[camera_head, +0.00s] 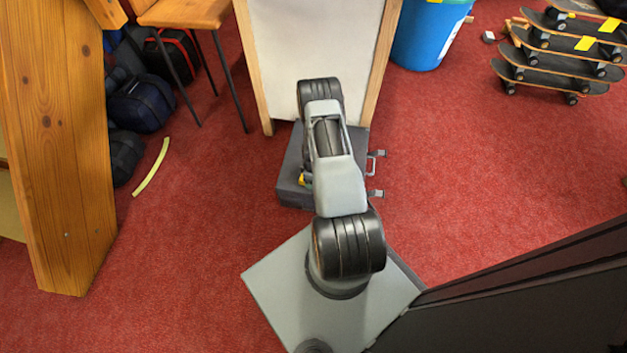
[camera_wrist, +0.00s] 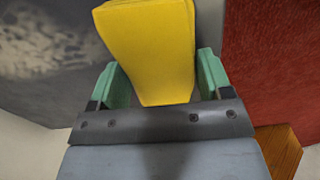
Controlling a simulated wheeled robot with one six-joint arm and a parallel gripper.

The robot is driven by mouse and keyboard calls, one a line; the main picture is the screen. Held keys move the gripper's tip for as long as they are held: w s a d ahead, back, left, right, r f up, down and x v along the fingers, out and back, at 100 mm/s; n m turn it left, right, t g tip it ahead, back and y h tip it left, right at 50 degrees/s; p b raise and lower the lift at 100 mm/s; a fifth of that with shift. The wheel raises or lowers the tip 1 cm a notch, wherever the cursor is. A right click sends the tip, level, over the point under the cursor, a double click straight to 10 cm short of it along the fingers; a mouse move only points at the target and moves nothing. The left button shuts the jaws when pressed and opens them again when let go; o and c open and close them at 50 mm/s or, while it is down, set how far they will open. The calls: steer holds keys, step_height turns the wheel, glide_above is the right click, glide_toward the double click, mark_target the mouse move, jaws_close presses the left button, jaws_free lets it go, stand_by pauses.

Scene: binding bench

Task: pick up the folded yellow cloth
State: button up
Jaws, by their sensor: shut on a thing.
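The folded yellow cloth (camera_wrist: 150,45) fills the upper middle of the wrist view as a thick, smooth block. My gripper (camera_wrist: 156,82) has a green finger on each side of it and is shut on it. In the head view only a small bit of the yellow cloth (camera_head: 302,180) shows at the left of my arm. My arm hides the rest of it and the gripper there. I cannot tell whether the cloth touches the surface below.
A dark grey box (camera_head: 291,188) with metal fittings on its right side lies below my arm. A white wood-framed board (camera_head: 312,40) stands behind it. A wooden post (camera_head: 60,150), bags (camera_head: 142,103), a blue bin (camera_head: 428,35) and skateboards (camera_head: 550,75) stand around. Red floor (camera_head: 500,170) is clear at right.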

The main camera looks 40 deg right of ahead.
steer(key=c, duration=0.3)
steer(key=shift+r+p, duration=0.3)
steer(key=shift+r, duration=0.2)
step_height(320, 180, up, 2)
steer(key=shift+r+p, duration=0.2)
steer(key=shift+p, duration=0.5)
steer(key=s+d+r+p, duration=0.1)
steer(key=s+r, duration=0.2)
steer(key=s, duration=0.1)
steer(key=s+d+r+p, duration=0.1)
steer(key=s+r+p, duration=0.1)
steer(key=s, duration=0.3)
steer(key=s+d+r+p, duration=0.2)
steer(key=s+r, duration=0.2)
steer(key=shift+s+r, duration=0.2)
steer(key=shift+r, duration=0.1)
